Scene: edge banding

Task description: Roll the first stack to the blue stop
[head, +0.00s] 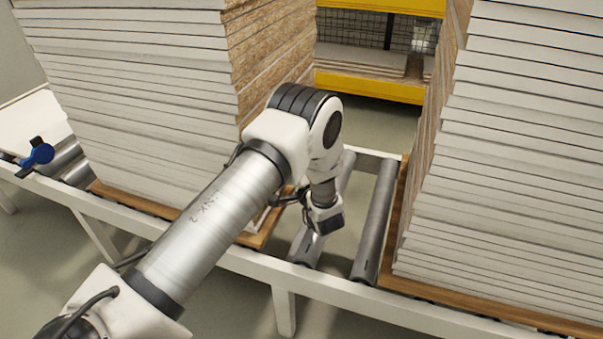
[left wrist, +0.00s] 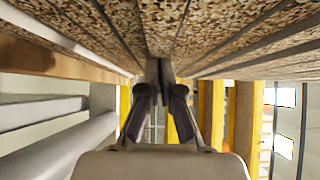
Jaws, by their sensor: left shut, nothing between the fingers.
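A tall left stack of white-faced boards (head: 140,90) with chipboard edges stands on a wooden base board on the roller conveyor. The blue stop (head: 38,154) is at the conveyor's left end, left of this stack with a gap of rollers between. A second stack (head: 520,150) stands to the right. My left arm reaches into the gap between the stacks. My left gripper (left wrist: 160,85) is shut and empty, its fingertips close to chipboard edges (left wrist: 215,25) in the left wrist view; contact cannot be told. In the head view its fingers are hidden. My right gripper is not in view.
Bare rollers (head: 375,220) show between the stacks, with the white conveyor rail (head: 340,290) in front. A yellow-framed rack (head: 370,85) stands behind. Open floor lies in front of the conveyor.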

